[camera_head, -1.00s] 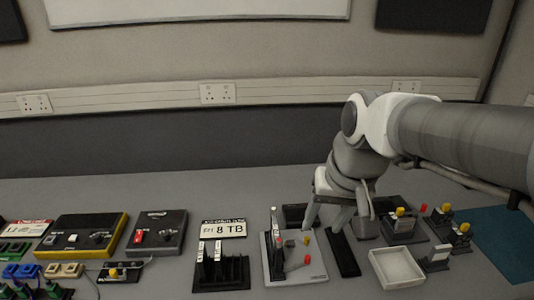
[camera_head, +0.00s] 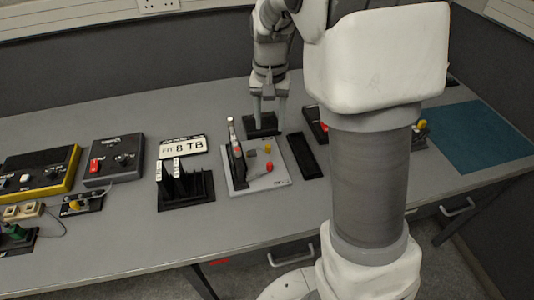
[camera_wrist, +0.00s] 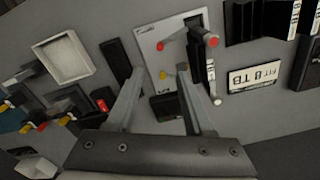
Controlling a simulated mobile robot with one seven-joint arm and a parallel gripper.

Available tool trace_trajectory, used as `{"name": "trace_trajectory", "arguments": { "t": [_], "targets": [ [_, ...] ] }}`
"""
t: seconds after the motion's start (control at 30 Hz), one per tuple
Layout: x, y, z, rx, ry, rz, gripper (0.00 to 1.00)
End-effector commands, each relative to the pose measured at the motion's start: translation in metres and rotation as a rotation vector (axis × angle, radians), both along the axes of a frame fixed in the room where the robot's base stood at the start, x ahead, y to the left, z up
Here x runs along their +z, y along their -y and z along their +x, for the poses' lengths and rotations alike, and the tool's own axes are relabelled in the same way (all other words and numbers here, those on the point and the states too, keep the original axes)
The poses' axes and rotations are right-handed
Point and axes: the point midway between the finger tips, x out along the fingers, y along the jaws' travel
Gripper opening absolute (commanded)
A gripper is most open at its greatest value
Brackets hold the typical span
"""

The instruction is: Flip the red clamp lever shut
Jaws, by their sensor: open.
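A light grey plate (camera_head: 272,180) lies on the bench and carries a black upright bracket, a red knob (camera_head: 269,167) and a yellow knob (camera_head: 268,149). A second red part (camera_head: 238,152) shows on the bracket, beside a pale rod. The plate (camera_wrist: 150,32) also shows in the wrist view, with the red knob (camera_wrist: 161,46) and the red-tipped bracket part (camera_wrist: 211,41). I cannot tell which red part is the clamp lever. My gripper (camera_head: 270,99) is open and empty, pointing down above a black block (camera_head: 262,126) behind the plate. In the wrist view its fingers (camera_wrist: 160,70) straddle the yellow knob's line of sight.
A black rack (camera_head: 186,190) and an "8 TB" label plate (camera_head: 183,147) stand left of the plate. A narrow black tray (camera_head: 304,156) lies right of it. A white tray (camera_wrist: 63,58) shows in the wrist view. My arm hides much of the bench's right side.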

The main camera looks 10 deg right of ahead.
Motion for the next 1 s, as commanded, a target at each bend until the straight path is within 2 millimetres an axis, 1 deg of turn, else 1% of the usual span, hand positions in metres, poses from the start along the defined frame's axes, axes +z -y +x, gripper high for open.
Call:
{"name": "trace_trajectory", "arguments": {
  "t": [0.03,0.1,0.4,0.6,0.7,0.8,1.0],
  "targets": [
    [-0.012,0.000,-0.001,0.000,-0.004,-0.001,0.52],
    [-0.028,0.000,-0.001,0.001,-0.005,-0.001,0.52],
    [-0.094,0.000,-0.002,0.000,-0.005,-0.001,0.52],
    [-0.130,0.000,-0.001,0.001,-0.003,-0.001,0.52],
    [-0.142,0.000,-0.001,0.001,-0.001,0.000,0.52],
    [-0.149,0.000,-0.001,0.001,-0.001,-0.001,0.52],
    [-0.152,0.000,0.000,0.001,0.001,0.000,0.52]
  ]
}}
